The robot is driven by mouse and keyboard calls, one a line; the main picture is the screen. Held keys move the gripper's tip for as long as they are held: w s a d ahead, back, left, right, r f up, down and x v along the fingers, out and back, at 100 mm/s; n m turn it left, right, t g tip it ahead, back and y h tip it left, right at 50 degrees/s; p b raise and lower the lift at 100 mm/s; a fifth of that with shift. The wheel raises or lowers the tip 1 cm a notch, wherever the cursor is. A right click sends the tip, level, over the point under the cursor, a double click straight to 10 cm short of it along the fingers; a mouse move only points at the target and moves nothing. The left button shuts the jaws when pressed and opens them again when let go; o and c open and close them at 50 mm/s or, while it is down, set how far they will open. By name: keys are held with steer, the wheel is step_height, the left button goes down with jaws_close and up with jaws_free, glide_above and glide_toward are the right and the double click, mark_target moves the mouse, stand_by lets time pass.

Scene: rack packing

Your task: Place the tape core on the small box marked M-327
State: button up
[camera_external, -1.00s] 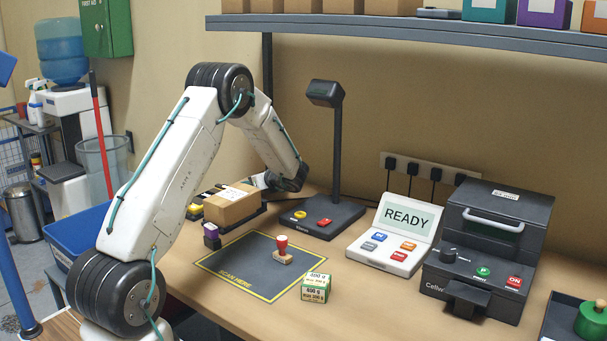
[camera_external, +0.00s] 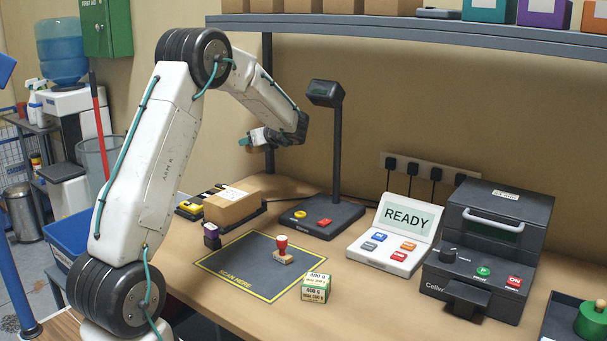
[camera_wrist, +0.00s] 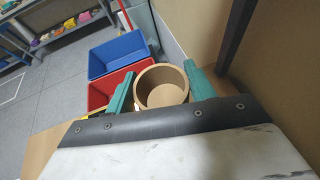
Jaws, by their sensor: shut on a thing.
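The tape core (camera_wrist: 162,92), a brown cardboard ring, sits between the teal fingers of my gripper (camera_wrist: 160,90) in the wrist view. My gripper is shut on it. In the external view my gripper (camera_external: 247,141) is raised in the air above and behind the brown carton, near the wall, and the tape core is hard to make out there. I cannot read M-327 on any box. The brown carton (camera_external: 230,208) with a white label lies at the back left of the bench. A small dark purple-and-white box (camera_external: 212,238) stands in front of it.
A scanner stand (camera_external: 337,150) rises right of my gripper. A stamp (camera_external: 283,250) stands on the dark scan mat (camera_external: 235,268), with a green-and-white box (camera_external: 316,288) beside it. A shelf (camera_external: 400,32) runs overhead. Blue (camera_wrist: 115,52) and red (camera_wrist: 100,92) bins show in the wrist view.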

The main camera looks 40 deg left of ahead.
steer(key=s+d+r, duration=0.3)
steer(key=s, duration=0.2)
steer(key=m+t, duration=0.1)
glide_above(231, 194)
step_height(231, 194, down, 6)
steer(key=shift+r, duration=0.25)
steer(key=shift+f, duration=2.2)
steer(key=shift+f, duration=0.15)
steer(key=o, duration=1)
